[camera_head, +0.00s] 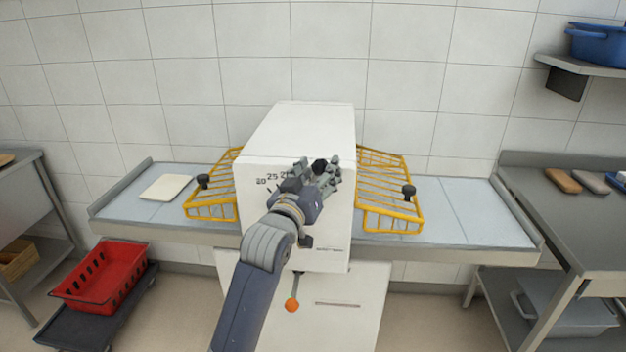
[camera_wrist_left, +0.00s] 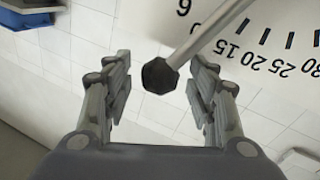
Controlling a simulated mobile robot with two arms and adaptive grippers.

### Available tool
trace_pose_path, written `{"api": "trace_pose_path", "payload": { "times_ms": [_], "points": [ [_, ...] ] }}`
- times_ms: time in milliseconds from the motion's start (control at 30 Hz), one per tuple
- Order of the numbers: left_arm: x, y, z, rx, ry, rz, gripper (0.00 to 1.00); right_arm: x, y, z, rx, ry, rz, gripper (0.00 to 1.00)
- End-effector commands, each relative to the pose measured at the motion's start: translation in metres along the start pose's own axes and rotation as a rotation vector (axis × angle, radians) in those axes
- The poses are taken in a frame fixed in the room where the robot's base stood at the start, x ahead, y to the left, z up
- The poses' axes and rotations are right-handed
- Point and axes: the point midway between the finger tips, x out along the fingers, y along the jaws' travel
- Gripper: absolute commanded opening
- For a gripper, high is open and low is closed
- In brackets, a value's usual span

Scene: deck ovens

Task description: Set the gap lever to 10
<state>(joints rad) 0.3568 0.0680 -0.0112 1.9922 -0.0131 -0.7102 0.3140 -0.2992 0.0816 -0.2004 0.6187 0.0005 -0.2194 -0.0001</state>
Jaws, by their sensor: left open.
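The gap lever is a metal rod (camera_wrist_left: 213,33) with a black faceted knob (camera_wrist_left: 160,76). In the left wrist view the rod crosses the scale between a numeral that looks like 6 and the mark 15. The printed scale (camera_wrist_left: 265,58) reads 15, 20, 25, 30 onward; any 10 is hidden or out of frame. The knob also shows in the head view (camera_head: 320,166). My left gripper (camera_head: 322,172) is open in front of the white machine (camera_head: 295,130), and its fingers stand either side of the knob, apart from it. My right gripper is out of view.
Yellow wire guards (camera_head: 211,205) (camera_head: 390,195) flank the machine over the grey side tables. An orange ball knob (camera_head: 291,305) hangs below on a rod. A red crate (camera_head: 103,277) stands at the lower left. A steel bench (camera_head: 575,205) stands at the right.

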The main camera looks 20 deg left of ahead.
Motion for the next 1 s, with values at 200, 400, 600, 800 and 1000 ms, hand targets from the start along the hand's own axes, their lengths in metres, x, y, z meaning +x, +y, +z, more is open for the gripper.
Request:
{"api": "trace_pose_path", "payload": {
  "times_ms": [200,400,600,800,1000],
  "points": [
    [-0.028,0.0,0.001,0.001,-0.001,0.0,0.52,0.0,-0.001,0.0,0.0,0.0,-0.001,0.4],
    [-0.068,0.0,0.002,0.0,-0.003,0.0,0.52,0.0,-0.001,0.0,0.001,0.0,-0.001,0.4],
    [-0.101,0.001,0.002,-0.001,-0.004,0.001,0.52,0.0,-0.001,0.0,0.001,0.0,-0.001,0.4],
    [-0.116,0.002,0.002,-0.002,-0.003,0.001,0.52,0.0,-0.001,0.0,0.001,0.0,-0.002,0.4],
    [-0.117,0.002,0.001,-0.002,-0.003,0.002,0.52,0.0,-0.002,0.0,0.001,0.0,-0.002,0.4]
  ]
}}
